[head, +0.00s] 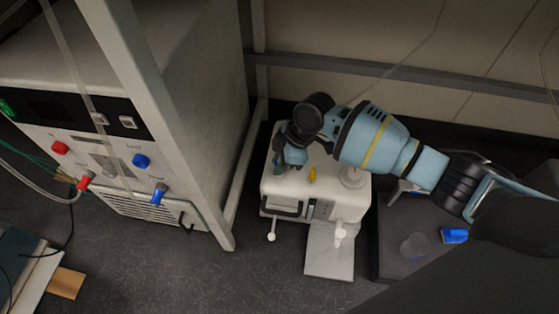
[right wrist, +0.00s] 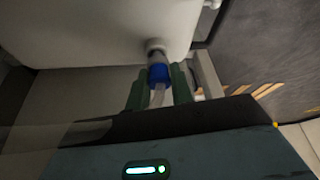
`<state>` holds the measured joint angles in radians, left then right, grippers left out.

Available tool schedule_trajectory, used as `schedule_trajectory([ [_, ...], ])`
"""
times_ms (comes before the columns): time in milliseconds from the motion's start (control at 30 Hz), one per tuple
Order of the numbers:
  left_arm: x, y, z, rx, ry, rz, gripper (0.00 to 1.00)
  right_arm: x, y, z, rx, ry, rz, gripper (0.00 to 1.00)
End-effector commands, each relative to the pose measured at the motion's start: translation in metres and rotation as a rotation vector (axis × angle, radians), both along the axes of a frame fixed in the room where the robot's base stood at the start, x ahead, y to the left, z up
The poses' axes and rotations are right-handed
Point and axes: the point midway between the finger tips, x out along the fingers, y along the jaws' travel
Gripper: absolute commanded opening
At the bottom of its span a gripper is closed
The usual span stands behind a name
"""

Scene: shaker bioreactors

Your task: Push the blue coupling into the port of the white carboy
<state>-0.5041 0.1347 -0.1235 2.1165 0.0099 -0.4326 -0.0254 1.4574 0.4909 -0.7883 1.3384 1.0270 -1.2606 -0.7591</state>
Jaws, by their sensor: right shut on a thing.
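The white carboy (head: 345,205) stands on the floor in the middle of the head view, and its white body (right wrist: 90,25) fills the top of the right wrist view. My right gripper (head: 283,168) is beside its left end. In the right wrist view the green fingers (right wrist: 158,88) are shut on the blue coupling (right wrist: 159,74), with a clear tube trailing from it. The coupling is in line with the round white port (right wrist: 156,46), and its pale nose is at the port's mouth. I cannot tell how deep it sits. My left gripper is not in view.
A large white machine (head: 200,70) with red and blue fittings stands at the left, behind a pale frame post (head: 160,110). A yellow part (head: 312,174) sits on the carboy. At the right are a clear cup (head: 413,246) and a blue item (head: 454,235).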

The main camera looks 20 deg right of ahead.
Motion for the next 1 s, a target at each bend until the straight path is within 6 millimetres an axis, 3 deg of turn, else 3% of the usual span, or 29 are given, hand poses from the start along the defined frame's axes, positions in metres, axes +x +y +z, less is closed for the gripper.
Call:
schedule_trajectory([
  [1000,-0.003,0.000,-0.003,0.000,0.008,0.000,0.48,0.000,0.000,-0.012,0.000,0.000,-0.001,0.00],
])
